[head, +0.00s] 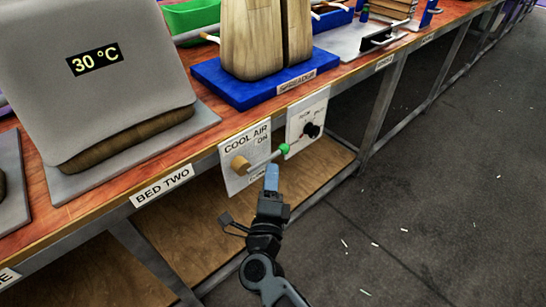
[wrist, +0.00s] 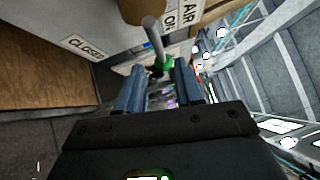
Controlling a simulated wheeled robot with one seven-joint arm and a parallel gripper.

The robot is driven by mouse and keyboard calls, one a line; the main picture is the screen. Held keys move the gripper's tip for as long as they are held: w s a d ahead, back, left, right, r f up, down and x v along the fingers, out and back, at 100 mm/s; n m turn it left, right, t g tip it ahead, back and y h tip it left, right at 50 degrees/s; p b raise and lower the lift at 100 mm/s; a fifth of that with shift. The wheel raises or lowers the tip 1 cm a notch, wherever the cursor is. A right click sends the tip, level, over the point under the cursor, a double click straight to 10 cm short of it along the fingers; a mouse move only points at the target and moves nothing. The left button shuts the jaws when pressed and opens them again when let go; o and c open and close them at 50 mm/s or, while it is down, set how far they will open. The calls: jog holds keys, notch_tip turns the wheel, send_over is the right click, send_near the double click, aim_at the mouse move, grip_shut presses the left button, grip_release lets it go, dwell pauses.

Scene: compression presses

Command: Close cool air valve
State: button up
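The cool air valve is a white panel (head: 233,181) on the bench's front edge, with a brass hub (head: 240,165). A metal lever (head: 262,160) runs from the hub to a green knob (head: 284,148), pointing right and slightly up, near the word ON. My gripper (head: 271,176) is just below the lever. In the wrist view my open gripper (wrist: 159,88) has its two blue-grey fingers apart, with the green knob (wrist: 163,63) in the gap by the fingertips. I cannot tell whether either finger touches it.
A second panel (head: 306,114) with a black knob (head: 311,130) sits right beside the valve. A grey press (head: 100,100) reading 30 °C and a blue base (head: 215,88) stand on the bench. A wooden lower shelf (head: 195,220) lies below. The floor (head: 430,200) to the right is open.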

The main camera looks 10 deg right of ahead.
aim_at(274, 155)
jog(key=b+x, duration=0.1)
jog(key=x, duration=0.5)
jog(key=shift+w+d, duration=0.1)
jog(key=shift+w, duration=0.2)
jog(key=shift+c, duration=0.3)
grip_shut()
jog(key=shift+d, duration=0.1)
